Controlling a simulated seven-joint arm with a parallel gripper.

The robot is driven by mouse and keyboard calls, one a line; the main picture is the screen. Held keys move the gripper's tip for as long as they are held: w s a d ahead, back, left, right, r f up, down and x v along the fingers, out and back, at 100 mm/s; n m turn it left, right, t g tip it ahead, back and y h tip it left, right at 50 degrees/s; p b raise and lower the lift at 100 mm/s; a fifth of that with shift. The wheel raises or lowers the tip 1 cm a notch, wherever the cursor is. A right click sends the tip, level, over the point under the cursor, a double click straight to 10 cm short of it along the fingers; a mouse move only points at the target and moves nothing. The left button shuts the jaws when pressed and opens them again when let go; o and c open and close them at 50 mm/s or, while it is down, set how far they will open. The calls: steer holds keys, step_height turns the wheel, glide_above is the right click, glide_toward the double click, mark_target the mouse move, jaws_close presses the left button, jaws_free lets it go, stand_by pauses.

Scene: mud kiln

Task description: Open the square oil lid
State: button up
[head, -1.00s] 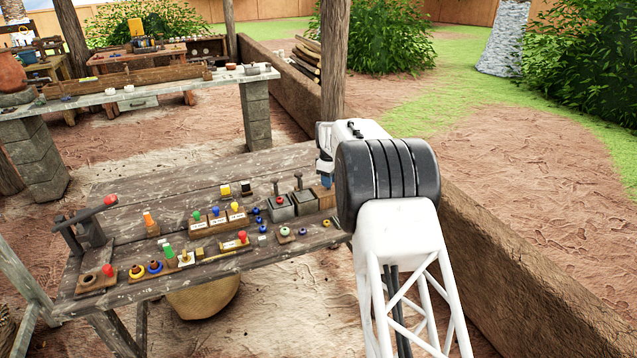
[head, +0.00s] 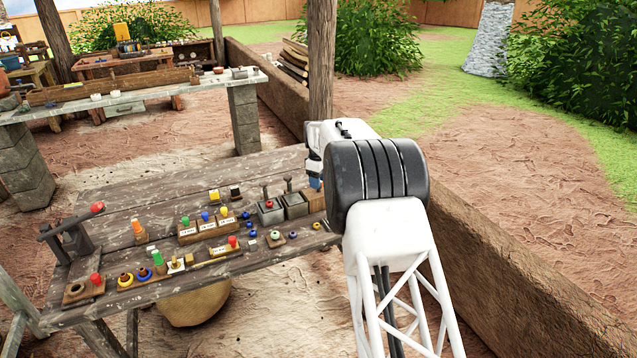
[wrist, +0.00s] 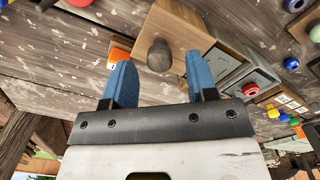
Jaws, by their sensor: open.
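A wooden box (wrist: 184,30) with a dark rounded knob (wrist: 160,56) on it lies in front of my gripper in the wrist view. It is likely the square oil lid, but I cannot tell for sure. My gripper (wrist: 160,75) is open, with a blue finger on either side of the knob and gaps between. The box (head: 315,199) also shows in the head view at the bench's right end, partly hidden by my arm. My gripper (head: 314,182) is just above it there, its fingers mostly hidden.
Two grey square bins (head: 270,212) with upright handles stand left of the box, one with a red knob (wrist: 250,89). An orange piece (wrist: 120,56) sits near the left finger. Coloured buttons and pegs cover the bench (head: 140,195). A wooden post (head: 320,70) rises behind my gripper.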

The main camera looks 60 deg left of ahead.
steer(key=shift+r, duration=3.3)
steer(key=shift+w, duration=0.1)
